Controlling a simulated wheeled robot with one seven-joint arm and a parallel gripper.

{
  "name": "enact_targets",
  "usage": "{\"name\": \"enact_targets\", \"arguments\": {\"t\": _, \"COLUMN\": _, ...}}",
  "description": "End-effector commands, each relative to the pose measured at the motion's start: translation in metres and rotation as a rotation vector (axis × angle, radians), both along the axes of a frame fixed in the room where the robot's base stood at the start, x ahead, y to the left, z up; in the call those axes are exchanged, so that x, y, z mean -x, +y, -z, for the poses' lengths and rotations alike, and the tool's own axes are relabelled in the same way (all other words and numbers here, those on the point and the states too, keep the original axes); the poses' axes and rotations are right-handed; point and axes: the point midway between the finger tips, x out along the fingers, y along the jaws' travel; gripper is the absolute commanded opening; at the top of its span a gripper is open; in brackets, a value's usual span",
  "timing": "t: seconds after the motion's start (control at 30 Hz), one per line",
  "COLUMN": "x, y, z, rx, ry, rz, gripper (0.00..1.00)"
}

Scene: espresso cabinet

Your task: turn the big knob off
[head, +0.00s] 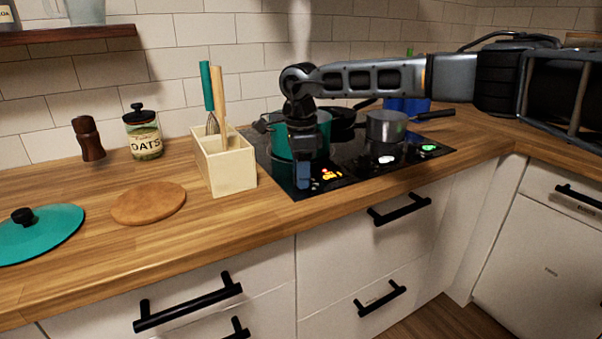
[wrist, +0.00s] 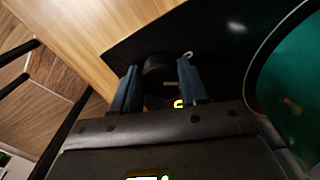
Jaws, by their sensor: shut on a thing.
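The big knob (wrist: 157,75) is a dark round knob on the black cooktop (wrist: 217,37), seen between my fingers in the wrist view. My gripper (head: 303,178) points down at the front left of the cooktop in the head view. Its two blue fingers (wrist: 158,66) are on either side of the knob and shut on it. In the head view the knob is hidden behind the fingers. Orange lit marks (head: 328,174) glow beside the gripper, and a yellow mark (wrist: 178,103) glows near the knob in the wrist view.
A green pot (head: 283,140) stands just behind my gripper. A grey saucepan (head: 385,127) stands to the right, near white (head: 386,160) and green (head: 429,148) lights. A wooden utensil box (head: 225,168) is close on the left. Free wooden counter (head: 265,217) lies in front.

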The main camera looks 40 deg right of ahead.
Motion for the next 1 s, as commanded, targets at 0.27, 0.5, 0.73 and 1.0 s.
{"name": "enact_targets", "arguments": {"t": 0.27, "x": 0.0001, "y": 0.0008, "z": -0.0006, "rx": 0.0, "ry": -0.002, "rz": -0.248, "gripper": 0.13}}
{"name": "enact_targets", "arguments": {"t": 0.5, "x": 0.0002, "y": 0.001, "z": -0.0012, "rx": 0.0, "ry": -0.004, "rz": -0.412, "gripper": 0.13}}
{"name": "enact_targets", "arguments": {"t": 0.73, "x": 0.0007, "y": 0.0012, "z": -0.001, "rx": -0.001, "ry": -0.003, "rz": -0.504, "gripper": 0.13}}
{"name": "enact_targets", "arguments": {"t": 1.0, "x": 0.001, "y": 0.0014, "z": -0.0009, "rx": -0.001, "ry": -0.003, "rz": -0.54, "gripper": 0.13}}
